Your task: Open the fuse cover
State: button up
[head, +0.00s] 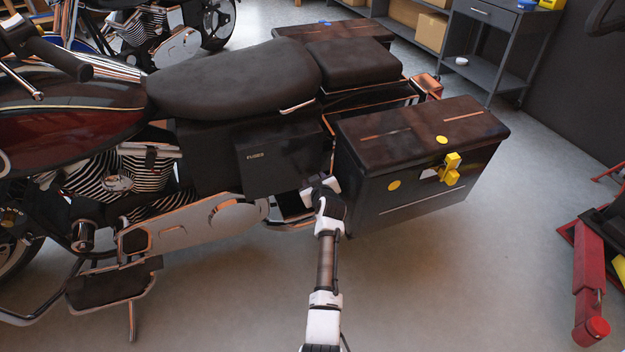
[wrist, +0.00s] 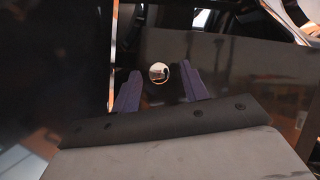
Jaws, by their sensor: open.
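The fuse cover (head: 268,162) is a dark panel marked "FUSES" on the side of the motorcycle below the seat. It stands out from the side of the bike in the head view; how far it is swung is hard to tell. My gripper (head: 322,187) is at the lower right of the cover, between it and the black saddlebag. In the wrist view my gripper (wrist: 162,92) has its two dark fingers apart with nothing clearly between them. A round shiny spot (wrist: 159,73) shows beyond the fingers on a dark surface. Contact with the cover cannot be made out.
The saddlebag (head: 420,185) with yellow latches stands close to the right of my gripper. The chrome exhaust and engine cover (head: 195,228) lie to the lower left. A red lift arm (head: 590,280) is at the right. The grey floor in front is clear.

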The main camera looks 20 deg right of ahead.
grip_shut()
jog(key=shift+s, duration=0.15)
dwell(0.4)
